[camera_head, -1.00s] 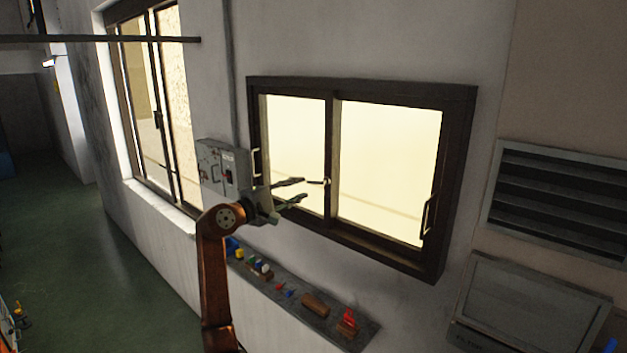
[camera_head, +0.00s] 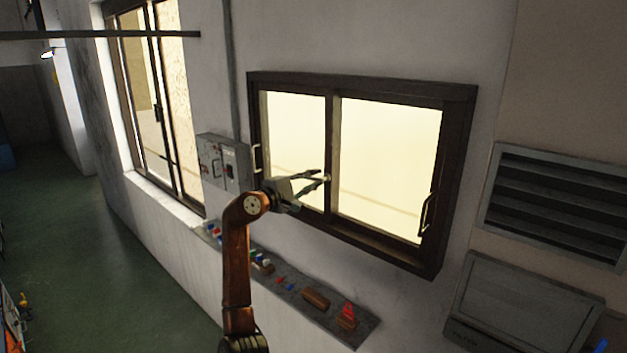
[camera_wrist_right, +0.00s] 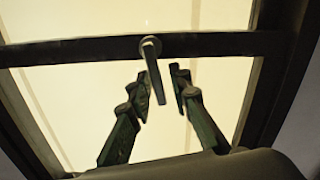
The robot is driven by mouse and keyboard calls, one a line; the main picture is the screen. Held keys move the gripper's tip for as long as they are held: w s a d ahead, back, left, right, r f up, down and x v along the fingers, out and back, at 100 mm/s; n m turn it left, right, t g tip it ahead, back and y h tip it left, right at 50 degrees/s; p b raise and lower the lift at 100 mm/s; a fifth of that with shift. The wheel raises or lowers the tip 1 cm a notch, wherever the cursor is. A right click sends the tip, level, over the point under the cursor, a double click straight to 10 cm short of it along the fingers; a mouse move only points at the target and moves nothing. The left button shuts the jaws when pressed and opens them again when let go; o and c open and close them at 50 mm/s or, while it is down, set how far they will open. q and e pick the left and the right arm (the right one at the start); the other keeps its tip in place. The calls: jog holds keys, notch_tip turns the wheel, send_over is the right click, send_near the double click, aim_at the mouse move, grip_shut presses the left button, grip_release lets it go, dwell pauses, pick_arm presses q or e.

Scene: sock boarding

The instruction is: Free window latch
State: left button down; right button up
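The window latch is a round knob with a short lever (camera_wrist_right: 153,70) on the dark middle bar of the framed window (camera_head: 462,170). In the wrist view the lever hangs down, slightly tilted, and its lower end lies between my fingertips. My right gripper (camera_head: 322,178) reaches the middle bar in the head view and largely hides the latch there. In the wrist view my right gripper (camera_wrist_right: 163,92) has its two dark fingers apart, with a narrow gap on either side of the lever. I cannot tell any contact. My left gripper is not in view.
A grey switch box (camera_head: 222,162) is on the wall left of the window. A narrow shelf (camera_head: 335,328) with several small coloured items runs below it. Pull handles (camera_head: 428,214) are on the window sides. A louvred vent (camera_head: 560,205) is at the right.

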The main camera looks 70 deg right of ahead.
grip_shut()
jog(key=shift+r+m+b, duration=0.25)
jog(key=shift+m, duration=0.45)
jog(key=shift+r+m+b, duration=0.2)
jog(key=shift+m, duration=0.5)
jog(key=shift+o, duration=1.4)
grip_release()
jog(key=shift+w, duration=0.1)
jog(key=v, duration=1.2)
